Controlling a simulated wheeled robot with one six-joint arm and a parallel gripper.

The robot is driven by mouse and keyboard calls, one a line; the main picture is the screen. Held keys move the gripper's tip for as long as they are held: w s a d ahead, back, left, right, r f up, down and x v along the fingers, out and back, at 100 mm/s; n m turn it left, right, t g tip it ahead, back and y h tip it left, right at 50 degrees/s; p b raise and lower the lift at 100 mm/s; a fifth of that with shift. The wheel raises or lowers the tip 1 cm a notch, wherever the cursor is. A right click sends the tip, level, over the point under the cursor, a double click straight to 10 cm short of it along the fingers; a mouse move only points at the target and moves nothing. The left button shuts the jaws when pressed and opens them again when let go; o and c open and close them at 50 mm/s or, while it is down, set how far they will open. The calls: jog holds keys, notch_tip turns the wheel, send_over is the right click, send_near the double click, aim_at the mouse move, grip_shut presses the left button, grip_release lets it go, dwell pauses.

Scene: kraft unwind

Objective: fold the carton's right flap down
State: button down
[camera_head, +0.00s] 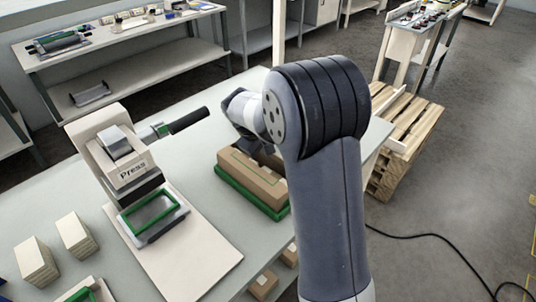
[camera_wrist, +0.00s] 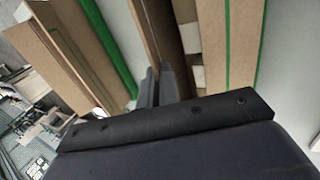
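The brown carton (camera_head: 250,180) sits in a green tray (camera_head: 232,187) on the grey bench. Its front side shows in the head view; my arm hides its right end. In the wrist view, a brown carton panel (camera_wrist: 232,40) with a green line lies right of a dark gap, and a narrow brown edge (camera_wrist: 144,25) stands left of it. I cannot tell which panel is the right flap. My gripper (camera_wrist: 158,88) is at the carton's top, its dark fingers close together and apparently shut. Whether they touch the cardboard is unclear.
A press (camera_head: 122,160) with a black lever stands left of the carton on a pale board (camera_head: 190,255). Stacked blocks (camera_head: 74,235) stand at the bench's left. A wooden pallet (camera_head: 405,125) lies beyond the bench on the right. A cable (camera_head: 430,236) crosses the floor.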

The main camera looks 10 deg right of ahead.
aim_at(271, 157)
jog(key=f+t+h+b, duration=0.1)
jog(key=b, duration=0.3)
jog(key=a+f+t+h+b, duration=0.1)
jog(key=h+b, duration=0.1)
jog(key=b, duration=0.2)
jog(key=shift+s+a, duration=0.2)
jog(key=shift+s, duration=0.2)
jog(key=h+b, duration=0.1)
jog(key=b, duration=0.1)
jog(key=t+h+b, duration=0.1)
jog(key=b, duration=0.1)
jog(key=shift+s+a+f, duration=0.15)
jog(key=shift+a, duration=0.05)
jog(key=shift+a+t+h+b, duration=0.1)
jog(key=shift+t+h+b, duration=0.25)
jog(key=shift+b, duration=0.3)
jog(key=shift+s+h+b, duration=0.1)
jog(key=shift+h+b, duration=0.15)
jog(key=shift+b, duration=0.05)
jog(key=c, duration=1.6)
grip_release()
jog(key=shift+c, duration=0.2)
jog(key=shift+r, duration=0.2)
